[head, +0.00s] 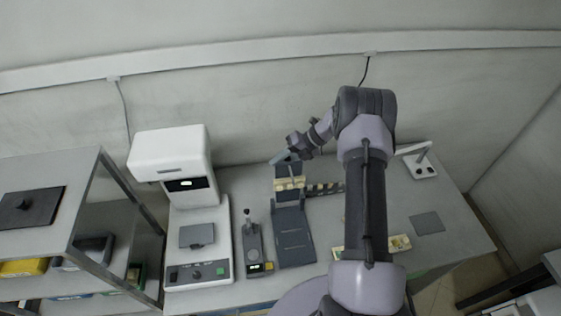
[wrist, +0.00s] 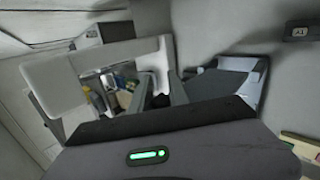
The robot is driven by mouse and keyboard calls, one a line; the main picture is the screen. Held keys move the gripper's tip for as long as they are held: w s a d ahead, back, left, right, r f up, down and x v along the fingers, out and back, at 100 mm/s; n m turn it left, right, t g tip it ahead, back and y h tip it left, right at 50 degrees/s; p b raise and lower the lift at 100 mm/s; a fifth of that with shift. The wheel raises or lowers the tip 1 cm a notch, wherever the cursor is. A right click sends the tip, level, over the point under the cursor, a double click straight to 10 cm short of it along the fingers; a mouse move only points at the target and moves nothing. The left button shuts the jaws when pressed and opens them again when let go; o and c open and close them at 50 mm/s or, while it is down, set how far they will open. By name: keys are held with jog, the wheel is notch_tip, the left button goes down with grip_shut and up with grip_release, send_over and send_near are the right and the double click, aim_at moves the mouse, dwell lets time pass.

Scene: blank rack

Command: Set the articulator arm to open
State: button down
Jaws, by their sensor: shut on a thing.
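The articulator stands on the bench in the middle of the head view. Its dark flat base (head: 293,243) lies toward the front. Its dark upper arm (head: 288,169) stands raised at the back, with a cream block (head: 289,184) at its lower part. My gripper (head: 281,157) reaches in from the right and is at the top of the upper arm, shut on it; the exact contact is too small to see. In the wrist view my gripper's fingers (wrist: 160,92) point away from me, and what lies between them is unclear.
A white machine (head: 172,155) stands left of the articulator, with a small lever device (head: 253,247) between them. A grey pad (head: 427,223) and a white lamp-like device (head: 421,168) are farther right. A shelf rack (head: 85,210) is at left.

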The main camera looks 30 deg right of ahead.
jog(key=shift+s+f, duration=0.1)
jog(key=shift+f, duration=0.1)
jog(key=c, duration=1.5)
grip_release()
jog(key=shift+o, duration=1.1)
jog(key=shift+r, duration=0.1)
jog(key=v, duration=1.7)
jog(key=shift+d, duration=0.15)
